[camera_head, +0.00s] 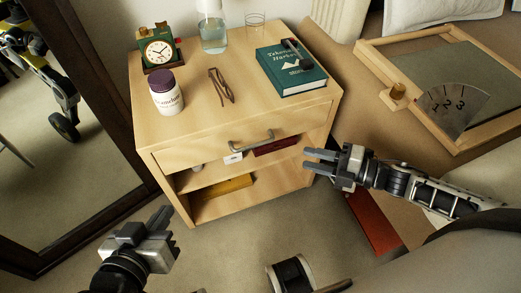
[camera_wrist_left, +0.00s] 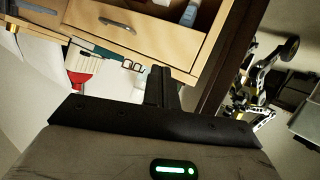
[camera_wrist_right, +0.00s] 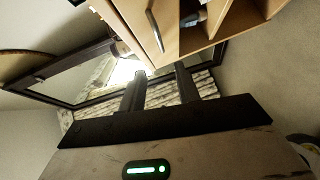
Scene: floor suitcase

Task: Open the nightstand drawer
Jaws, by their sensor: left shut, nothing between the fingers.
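The light wood nightstand (camera_head: 145,125) stands in the middle of the head view. Its drawer front (camera_head: 200,156) sits under the top and looks closed, with a grey bar handle (camera_head: 250,145) at its middle. My left gripper (camera_head: 161,220) is shut and empty, low and left of the nightstand, apart from the handle. The left wrist view shows the handle (camera_wrist_left: 118,23) too. My right gripper (camera_head: 320,161) is open and empty, just right of the nightstand's front edge and apart from the handle. The right wrist view also shows the handle (camera_wrist_right: 154,31), beyond the fingers.
On the top are a clock (camera_head: 159,51), a purple-capped bottle (camera_head: 166,97), glasses (camera_head: 220,88), a carafe (camera_head: 213,37), a tumbler (camera_head: 255,22) and a green book (camera_head: 290,75). The open shelves hold a yellow book (camera_head: 222,186) and a dark red item (camera_head: 277,146). A dark-framed mirror (camera_head: 95,120) stands left.

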